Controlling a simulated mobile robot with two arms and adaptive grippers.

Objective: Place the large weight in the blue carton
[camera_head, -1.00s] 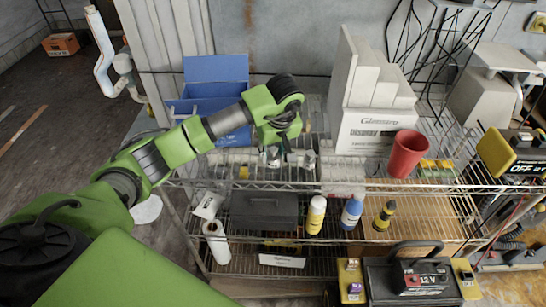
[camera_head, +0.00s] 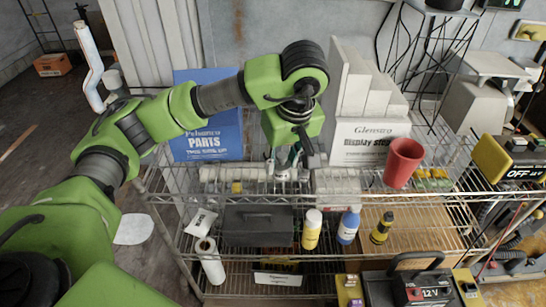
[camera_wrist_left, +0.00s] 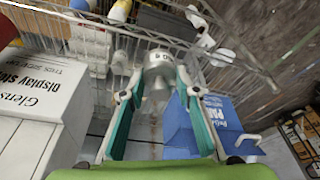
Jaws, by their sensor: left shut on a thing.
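The blue carton (camera_head: 215,142), marked PARTS, stands on the top wire shelf, left of my left gripper (camera_head: 283,163). My arm crosses in front of its upper part. In the left wrist view the carton (camera_wrist_left: 207,122) is to the right of the fingers. My left gripper points down, its teal fingers closed on a silver metal weight (camera_wrist_left: 158,68). The weight shows small under the fingers in the head view (camera_head: 283,175). Whether it is clear of the shelf I cannot tell. My right gripper is not in view.
A white display box (camera_head: 362,143) stands right of the gripper, with a red cup (camera_head: 403,162) beside it. A grey toolbox (camera_head: 258,225) and several bottles stand on the shelf below.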

